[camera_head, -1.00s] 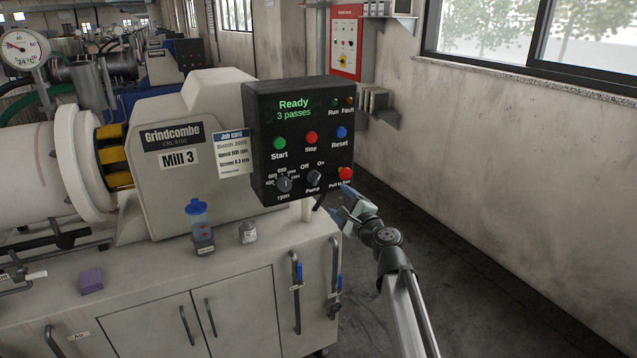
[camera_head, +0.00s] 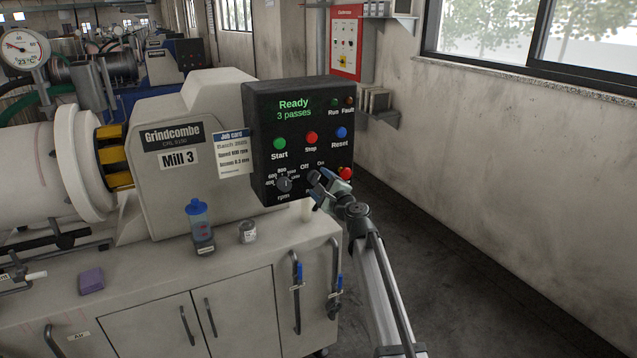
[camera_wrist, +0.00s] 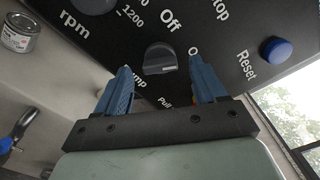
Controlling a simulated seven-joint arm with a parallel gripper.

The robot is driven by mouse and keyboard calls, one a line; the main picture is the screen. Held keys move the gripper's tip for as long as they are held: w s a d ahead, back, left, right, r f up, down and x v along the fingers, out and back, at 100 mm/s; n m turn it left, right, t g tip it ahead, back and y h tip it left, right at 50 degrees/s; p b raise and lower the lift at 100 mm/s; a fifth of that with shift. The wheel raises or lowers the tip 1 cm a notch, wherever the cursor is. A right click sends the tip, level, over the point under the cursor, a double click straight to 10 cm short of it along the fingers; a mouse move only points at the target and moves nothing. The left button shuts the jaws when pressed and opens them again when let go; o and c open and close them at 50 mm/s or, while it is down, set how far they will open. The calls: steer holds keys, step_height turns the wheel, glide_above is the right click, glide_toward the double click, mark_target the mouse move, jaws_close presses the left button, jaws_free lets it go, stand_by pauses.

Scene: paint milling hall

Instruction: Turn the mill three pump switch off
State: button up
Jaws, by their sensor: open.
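The mill three control box (camera_head: 292,130) is black, and its display reads "Ready, 3 passes". The pump switch (camera_wrist: 159,58) is a dark rotary knob, clear in the wrist view below the "Off" label. A pale mark shows on its right part, towards the half-hidden "On" label; I cannot tell its exact setting. My gripper (camera_head: 329,186) is in front of the panel's lower right and largely hides the switch in the head view. In the wrist view my gripper (camera_wrist: 162,80) is open, its blue fingers left and right of the knob; contact cannot be told.
The rpm knob (camera_head: 284,184) is left of my gripper; the red pull knob (camera_head: 345,173) is close on its right. Start (camera_head: 279,143), Stop (camera_head: 311,138) and Reset (camera_head: 341,132) buttons sit above. A blue-capped bottle (camera_head: 199,228) and a small tin (camera_head: 248,232) stand on the cabinet.

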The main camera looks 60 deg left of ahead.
steer(key=shift+a, duration=1)
steer(key=shift+c, duration=0.3)
steer(key=c, duration=1)
steer(key=shift+n, duration=0.4)
steer(key=n, duration=0.5)
steer(key=shift+n, duration=0.3)
steer(key=n, duration=0.5)
steer(key=shift+n, duration=0.4)
